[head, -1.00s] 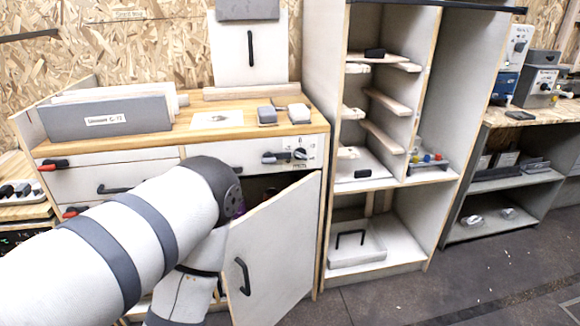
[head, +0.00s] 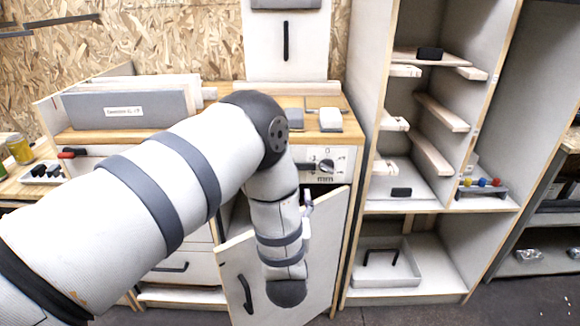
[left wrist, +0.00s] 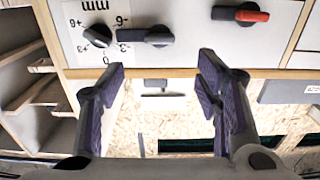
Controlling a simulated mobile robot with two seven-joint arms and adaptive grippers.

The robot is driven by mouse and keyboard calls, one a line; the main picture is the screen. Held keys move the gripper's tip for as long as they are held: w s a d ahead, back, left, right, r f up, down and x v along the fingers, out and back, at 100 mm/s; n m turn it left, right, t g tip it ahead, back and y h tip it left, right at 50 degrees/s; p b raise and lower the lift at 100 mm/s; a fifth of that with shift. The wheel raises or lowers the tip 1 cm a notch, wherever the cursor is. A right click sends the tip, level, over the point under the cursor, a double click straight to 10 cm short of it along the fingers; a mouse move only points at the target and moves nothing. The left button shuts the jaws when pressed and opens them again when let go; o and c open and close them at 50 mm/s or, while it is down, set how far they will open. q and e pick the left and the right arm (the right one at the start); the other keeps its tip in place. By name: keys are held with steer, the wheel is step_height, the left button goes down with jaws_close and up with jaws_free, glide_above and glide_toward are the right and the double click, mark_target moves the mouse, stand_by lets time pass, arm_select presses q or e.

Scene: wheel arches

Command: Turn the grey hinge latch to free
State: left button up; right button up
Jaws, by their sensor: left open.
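The grey hinge latch (left wrist: 147,37) lies flat on the white panel in the left wrist view, its handle level and pointing at the round dial (left wrist: 97,37). In the head view the end of the latch (head: 308,167) shows between my arm and the dial (head: 327,166); its hub is hidden. My left gripper (left wrist: 161,67) is open and empty. Its two purple-padded fingers are spread to either side of the latch, just below it in the left wrist view and apart from it. In the head view this gripper is mostly hidden by my arm. My right gripper is not seen.
A cabinet door (head: 325,255) stands open below the panel, close to my left arm. A tall shelf unit (head: 363,120) stands to the right. Grey and white blocks (head: 330,119) lie on the worktop.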

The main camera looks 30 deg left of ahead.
mark_target(299, 169)
arm_select(q)
steer(key=b+x, duration=0.1)
steer(key=x, duration=0.9)
steer(key=shift+w, duration=0.25)
steer(key=shift+a+f, duration=0.1)
jaws_close()
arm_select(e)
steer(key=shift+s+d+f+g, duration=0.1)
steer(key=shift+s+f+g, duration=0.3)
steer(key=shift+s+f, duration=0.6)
